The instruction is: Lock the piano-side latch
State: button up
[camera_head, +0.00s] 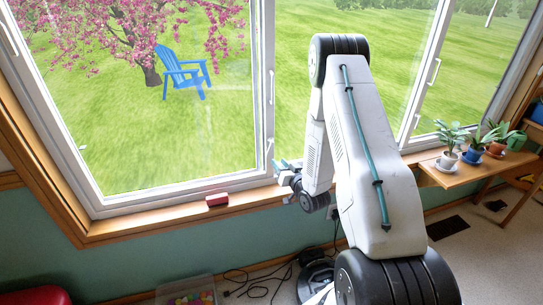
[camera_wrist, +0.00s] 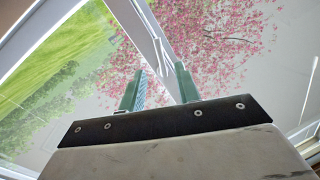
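My gripper (camera_head: 283,167) is in front of the lower part of the white middle window post. The wrist view shows its two teal fingers (camera_wrist: 160,71) apart, with nothing held between them. A slim white latch handle (camera_wrist: 160,52) on the window frame shows just beyond the fingertips; I cannot tell whether they touch. In the head view, that post has an upper latch handle (camera_head: 271,87) and a lower latch handle (camera_head: 270,150), the lower one just above my gripper. The piano is not recognisable, so I cannot tell which latch is on its side.
A red box (camera_head: 217,199) lies on the wooden sill left of my gripper. Potted plants (camera_head: 472,153) stand on a wooden shelf at right. A clear bin (camera_head: 187,291) and dark cables (camera_head: 265,282) are on the floor. More latch handles (camera_head: 434,70) are on the right post.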

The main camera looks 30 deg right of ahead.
aim_at(270, 149)
jog(key=w, duration=0.7)
jog(key=shift+w+d+f, duration=0.15)
jog(key=shift+w+d, duration=0.05)
jog(key=shift+d, duration=0.15)
grip_shut()
